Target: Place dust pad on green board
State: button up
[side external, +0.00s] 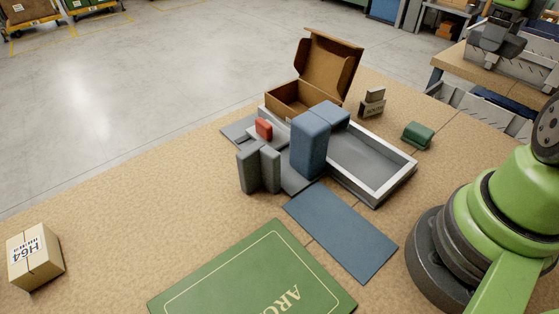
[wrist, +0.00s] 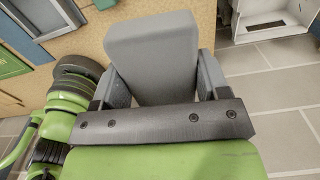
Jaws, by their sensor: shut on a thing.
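A grey padded block, which looks to be the dust pad (wrist: 152,52), fills the middle of the wrist view. My gripper (wrist: 160,75) is shut on it, with a grey finger pressed to each side. The pad's underside is hidden. The green board (side external: 245,272) lies flat at the front of the table in the side view, with pale lettering and a thin border line; its visible part is bare. A strip of it shows at the far left of the wrist view (wrist: 9,62). My gripper is away from the board, with my base between them in the wrist view.
A flat blue mat (side external: 340,232) lies beside the board. Behind it stand a white-rimmed tray (side external: 396,186), blue blocks (side external: 309,143), grey blocks (side external: 258,168) and an open cardboard box (side external: 328,70). A small carton (side external: 35,255) sits at left. The table between carton and blocks is clear.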

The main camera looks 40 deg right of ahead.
jog(key=w+a+n, duration=0.6)
jog(key=w+a, duration=1)
jog(key=a, duration=0.1)
jog(key=w+a+n, duration=0.3)
jog(key=a+n, duration=0.1)
jog(key=a, duration=1.4)
jog(key=n, duration=0.9)
send_over(239, 290)
notch_tip(239, 290, down, 16)
jog(key=shift+f, duration=2.4)
jog(key=shift+f, duration=0.1)
